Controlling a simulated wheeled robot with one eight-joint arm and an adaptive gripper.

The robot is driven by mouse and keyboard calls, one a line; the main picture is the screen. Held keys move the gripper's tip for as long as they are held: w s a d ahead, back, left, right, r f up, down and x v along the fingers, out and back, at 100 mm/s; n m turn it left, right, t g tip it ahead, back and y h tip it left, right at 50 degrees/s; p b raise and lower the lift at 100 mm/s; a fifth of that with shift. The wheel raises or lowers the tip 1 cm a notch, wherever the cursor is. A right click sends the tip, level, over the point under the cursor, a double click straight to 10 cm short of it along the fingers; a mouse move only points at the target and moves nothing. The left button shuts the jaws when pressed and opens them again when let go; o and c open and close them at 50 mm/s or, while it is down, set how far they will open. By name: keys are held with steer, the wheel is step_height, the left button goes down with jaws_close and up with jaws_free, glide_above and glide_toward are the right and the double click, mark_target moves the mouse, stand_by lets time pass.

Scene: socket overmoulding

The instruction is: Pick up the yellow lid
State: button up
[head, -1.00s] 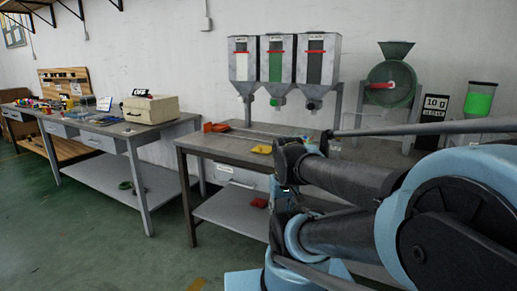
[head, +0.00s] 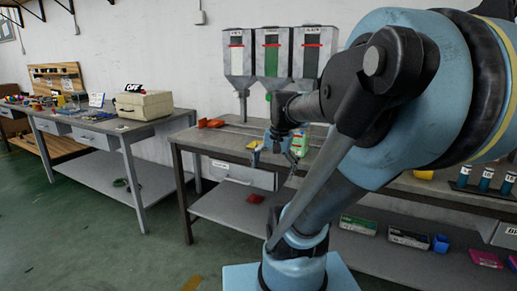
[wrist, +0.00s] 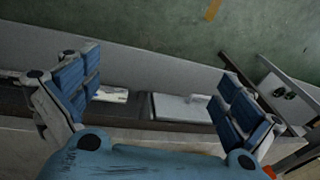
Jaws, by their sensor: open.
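The yellow lid (head: 254,157) is a small yellow piece on the grey workbench (head: 222,141) in the head view. In the head view my gripper (head: 290,153) is small and partly hidden, close to the right of the yellow lid. I cannot tell how high it is above the bench. The yellow lid does not show in the wrist view, which shows the bench edge and the green floor.
An orange-red piece (head: 211,123) lies left of the lid on the bench. Hoppers (head: 272,55) stand behind it. A green piece (head: 300,145) is close to my gripper. Blue bottles (head: 485,179) stand on the bench at right. A red piece (head: 255,198) lies on the lower shelf.

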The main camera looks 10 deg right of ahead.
steer(key=w+d+r+m+y, duration=0.1)
steer(key=w+r+m, duration=0.4)
steer(key=w, duration=0.3)
steer(key=w+d+r+m, duration=0.1)
steer(key=w+r+m, duration=0.35)
steer(key=w, duration=0.35)
steer(key=m+y, duration=0.2)
steer(key=m, duration=0.7)
glide_toward(259, 143)
steer(key=shift+s+a+f, duration=0.15)
steer(key=shift+a+f, duration=0.4)
steer(key=shift+s+a+f, duration=0.2)
steer(key=shift+a+f, duration=0.3)
steer(key=shift+a, duration=0.05)
steer(key=shift+d+x, duration=0.2)
steer(key=shift+x, duration=2.5)
steer(key=c, duration=1)
